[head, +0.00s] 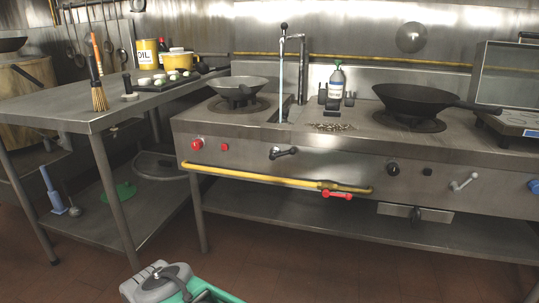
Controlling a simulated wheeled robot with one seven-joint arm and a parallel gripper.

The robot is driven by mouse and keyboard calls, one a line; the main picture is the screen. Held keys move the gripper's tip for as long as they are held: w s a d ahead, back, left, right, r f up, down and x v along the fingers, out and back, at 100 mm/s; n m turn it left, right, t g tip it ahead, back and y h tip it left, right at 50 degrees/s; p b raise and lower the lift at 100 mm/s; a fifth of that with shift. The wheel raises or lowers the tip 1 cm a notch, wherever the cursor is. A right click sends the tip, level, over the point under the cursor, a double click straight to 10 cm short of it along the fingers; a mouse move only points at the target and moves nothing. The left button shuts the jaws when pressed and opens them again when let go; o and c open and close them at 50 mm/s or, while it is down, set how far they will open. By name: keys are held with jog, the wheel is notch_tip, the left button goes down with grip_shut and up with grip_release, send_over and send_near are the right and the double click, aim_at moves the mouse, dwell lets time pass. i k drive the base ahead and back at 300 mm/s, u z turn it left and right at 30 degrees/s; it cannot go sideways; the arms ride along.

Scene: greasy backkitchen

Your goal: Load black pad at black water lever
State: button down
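Small black blocks that look like pads stand on the steel range top around a labelled bottle (337,82). One black pad (322,97) is left of the bottle, one black pad (333,105) is in front of it, and one black pad (349,99) is right of it. A black lever (283,152) sticks out of the range's front panel, below the upright water tap (302,70). Nothing visible rests on this lever. My gripper is not in view.
Woks (238,83) and (414,99) flank the bottle on the range. A yellow rail (270,178) and red lever (337,194) project from its front. A steel table (60,108) stands left. A grey-green object (160,282) is at the bottom edge.

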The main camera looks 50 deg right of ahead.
aim_at(272, 156)
jog(key=u, duration=0.3)
jog(key=k, duration=0.35)
jog(key=z, duration=1.05)
jog(key=i, duration=1.5)
jog(key=u, duration=0.6)
